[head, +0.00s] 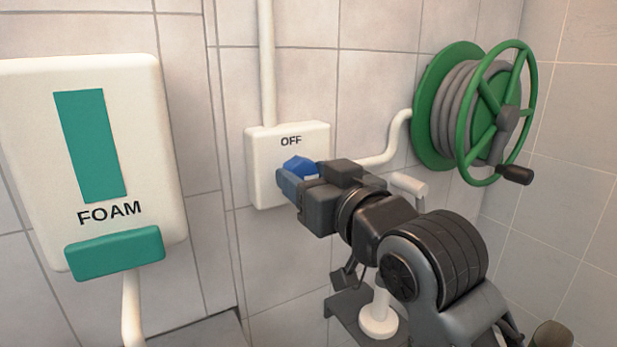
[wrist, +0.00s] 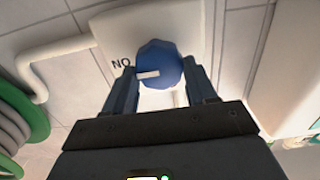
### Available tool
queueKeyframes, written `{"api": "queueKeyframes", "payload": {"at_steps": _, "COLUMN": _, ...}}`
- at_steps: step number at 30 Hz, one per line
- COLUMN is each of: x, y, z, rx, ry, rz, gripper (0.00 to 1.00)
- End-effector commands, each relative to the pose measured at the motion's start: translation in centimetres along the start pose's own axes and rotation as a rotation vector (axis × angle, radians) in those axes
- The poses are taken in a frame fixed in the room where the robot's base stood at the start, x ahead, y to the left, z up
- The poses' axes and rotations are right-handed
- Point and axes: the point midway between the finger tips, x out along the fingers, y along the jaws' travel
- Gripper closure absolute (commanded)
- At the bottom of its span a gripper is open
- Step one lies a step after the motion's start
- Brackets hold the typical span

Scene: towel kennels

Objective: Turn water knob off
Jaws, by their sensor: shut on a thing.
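The blue water knob (head: 299,164) is on a white wall plate (head: 265,150) with "OFF" printed above it. In the wrist view the knob (wrist: 158,60) shows a white pointer mark. The mark points left, toward lettering that appears upside down as "ON". My gripper (head: 290,184) reaches the plate from the front right. In the wrist view its two fingers (wrist: 160,82) are on either side of the knob, shut on it. In the head view the fingers and gripper body hide the knob's lower part and the plate's lower right.
A green hose reel (head: 438,110) with a crank handle is on the wall to the right, joined to the plate by a white pipe (head: 385,150). A white foam dispenser (head: 150,120) with a green push bar hangs at left. A vertical pipe (head: 266,60) rises from the plate.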

Motion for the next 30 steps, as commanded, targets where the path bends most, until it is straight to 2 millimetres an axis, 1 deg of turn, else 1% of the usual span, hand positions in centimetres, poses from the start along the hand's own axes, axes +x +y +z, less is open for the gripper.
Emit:
{"api": "queueKeyframes", "payload": {"at_steps": 8, "x": 0.00, "y": -0.03, "z": 0.07, "rx": -0.036, "ry": 0.000, "rz": -0.001, "gripper": 0.74}}
{"api": "queueKeyframes", "payload": {"at_steps": 14, "x": 0.03, "y": -0.08, "z": 0.20, "rx": -0.140, "ry": 0.000, "rz": -0.001, "gripper": 0.74}}
{"api": "queueKeyframes", "payload": {"at_steps": 30, "x": 0.03, "y": -0.33, "z": 0.36, "rx": -0.634, "ry": 0.002, "rz": -0.001, "gripper": 0.74}}
